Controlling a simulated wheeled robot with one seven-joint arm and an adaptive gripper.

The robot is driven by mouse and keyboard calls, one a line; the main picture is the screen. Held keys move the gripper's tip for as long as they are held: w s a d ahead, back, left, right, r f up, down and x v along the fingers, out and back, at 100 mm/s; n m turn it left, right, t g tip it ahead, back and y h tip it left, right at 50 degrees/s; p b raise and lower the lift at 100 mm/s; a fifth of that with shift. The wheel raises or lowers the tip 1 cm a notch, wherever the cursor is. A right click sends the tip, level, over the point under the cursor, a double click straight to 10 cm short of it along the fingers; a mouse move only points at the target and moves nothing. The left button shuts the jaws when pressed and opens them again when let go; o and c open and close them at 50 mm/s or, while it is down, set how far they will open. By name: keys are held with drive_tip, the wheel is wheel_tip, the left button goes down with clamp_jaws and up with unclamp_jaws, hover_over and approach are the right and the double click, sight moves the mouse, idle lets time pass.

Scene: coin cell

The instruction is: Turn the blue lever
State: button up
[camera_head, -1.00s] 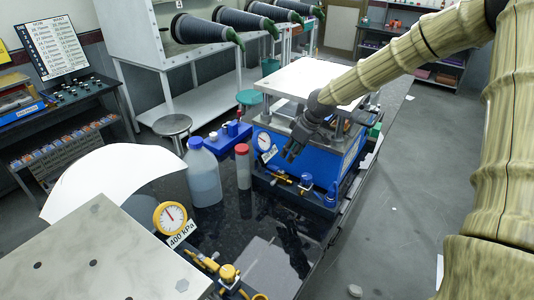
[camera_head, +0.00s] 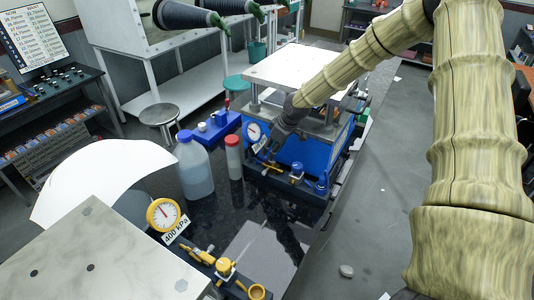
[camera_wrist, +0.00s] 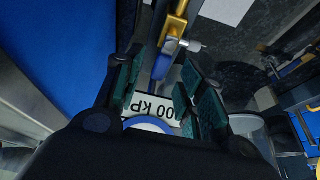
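The blue lever (camera_wrist: 160,67) shows in the wrist view beside a brass fitting (camera_wrist: 173,28), in the gap between my fingertips. My gripper (camera_wrist: 159,82) has its two green-padded fingers apart, and I see no clear contact with the lever. In the head view my gripper (camera_head: 268,152) reaches down in front of the blue press unit (camera_head: 310,152), by its gauge (camera_head: 254,131). A small blue part (camera_head: 297,167) sits on the brass valve row there; I cannot tell if it is the same lever. My gripper hides part of this row.
A clear bottle with a blue cap (camera_head: 194,168) and a red-capped bottle (camera_head: 233,156) stand left of the unit. Nearer is a second unit with a yellow gauge (camera_head: 163,214) and a yellow knob (camera_head: 224,267).

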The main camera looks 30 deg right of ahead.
drive_tip(key=shift+s+a+f+p, duration=0.15)
drive_tip(key=shift+s+p, duration=0.15)
drive_tip(key=shift+s, duration=0.3)
drive_tip(key=shift+f, duration=0.3)
drive_tip(key=w+f, duration=0.2)
drive_tip(key=shift+w+a+f+p, duration=0.15)
drive_tip(key=shift+a+f+p, duration=0.15)
drive_tip(key=shift+p, duration=0.1)
drive_tip(key=shift+s+r, duration=0.2)
drive_tip(key=shift+s, duration=0.25)
drive_tip(key=shift+w+f, duration=0.2)
drive_tip(key=shift+w, duration=0.1)
drive_tip(key=shift+c, duration=1.3)
clamp_jaws()
